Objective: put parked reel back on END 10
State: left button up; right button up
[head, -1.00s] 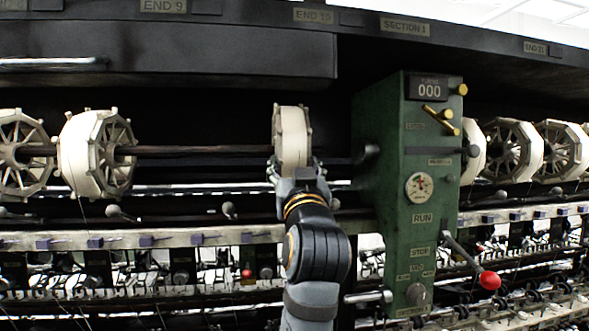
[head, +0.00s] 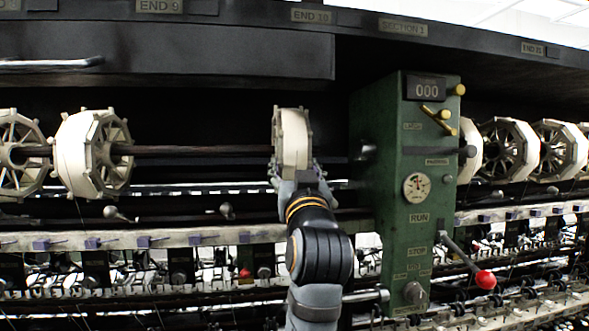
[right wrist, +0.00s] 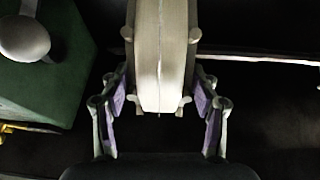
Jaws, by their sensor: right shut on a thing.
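The reel (head: 291,140) is cream with knobbed grey rims and stands upright, edge-on, below the END 10 label (head: 311,16). My right gripper (head: 297,176) is shut on the reel from below and in front. In the right wrist view the reel (right wrist: 161,60) sits between the purple-padded fingers of the gripper (right wrist: 160,105). The dark shaft (head: 200,150) runs from the left up to the reel. Whether the reel sits on the shaft or just in front of it, I cannot tell. My left gripper is out of view.
A green control post (head: 405,190) stands just right of the reel, with a red-knobbed lever (head: 485,279). Another reel (head: 92,153) sits on the shaft to the left. A rail with small guides (head: 150,238) crosses below. The shaft between the two reels is clear.

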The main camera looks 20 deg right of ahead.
jog(key=shift+f, duration=0.2)
jog(key=o, duration=1.5)
jog(key=shift+s, duration=0.1)
jog(key=shift+c, duration=0.2)
jog(key=shift+s+f+b, duration=0.1)
jog(key=shift+f+b, duration=0.15)
jog(key=shift+b, duration=0.3)
jog(key=b+v, duration=1.2)
jog(key=b, duration=1)
jog(key=shift+s+b, duration=0.3)
